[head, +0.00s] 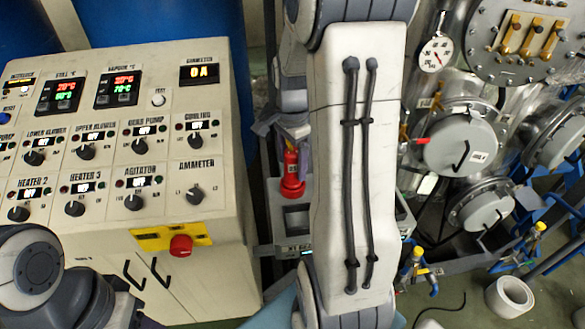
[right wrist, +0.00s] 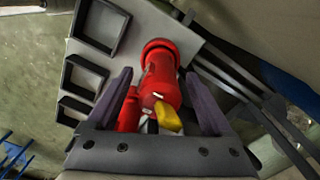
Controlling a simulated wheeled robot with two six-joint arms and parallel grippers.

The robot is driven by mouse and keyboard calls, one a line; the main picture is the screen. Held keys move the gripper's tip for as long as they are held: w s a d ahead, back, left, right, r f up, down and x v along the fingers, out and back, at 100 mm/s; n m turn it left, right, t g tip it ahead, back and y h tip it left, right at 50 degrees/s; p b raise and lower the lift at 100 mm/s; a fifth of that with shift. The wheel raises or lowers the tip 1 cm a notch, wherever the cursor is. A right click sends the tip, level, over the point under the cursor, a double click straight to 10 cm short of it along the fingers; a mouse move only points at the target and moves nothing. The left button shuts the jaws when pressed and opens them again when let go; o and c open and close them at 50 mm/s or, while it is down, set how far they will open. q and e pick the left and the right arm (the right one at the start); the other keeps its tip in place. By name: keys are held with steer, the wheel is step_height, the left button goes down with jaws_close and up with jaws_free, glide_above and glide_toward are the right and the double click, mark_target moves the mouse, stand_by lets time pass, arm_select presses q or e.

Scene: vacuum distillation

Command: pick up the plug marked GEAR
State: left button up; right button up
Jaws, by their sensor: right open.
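A red plug (head: 291,172) with a small, unreadable pale label stands on a grey holder behind my right arm in the head view. In the right wrist view the red plug (right wrist: 160,75) lies between the two purple-grey fingers of my right gripper (right wrist: 158,78), with a gap on each side. The gripper is open, and also shows partly in the head view (head: 287,130), mostly hidden by my arm. A second red part (right wrist: 128,112) and a yellow part (right wrist: 168,118) show close to the palm. I cannot read GEAR on any of them. My left gripper is outside the view.
The grey holder has square empty frames (right wrist: 97,28) beside the plug. A control panel (head: 120,140) with knobs and a red stop button (head: 181,246) stands at left. Metal vessels (head: 465,140) and pipework crowd the right. A white roll (head: 508,297) lies at lower right.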

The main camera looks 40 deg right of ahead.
steer(key=shift+f, duration=0.15)
steer(key=shift+c, duration=0.3)
jaws_close()
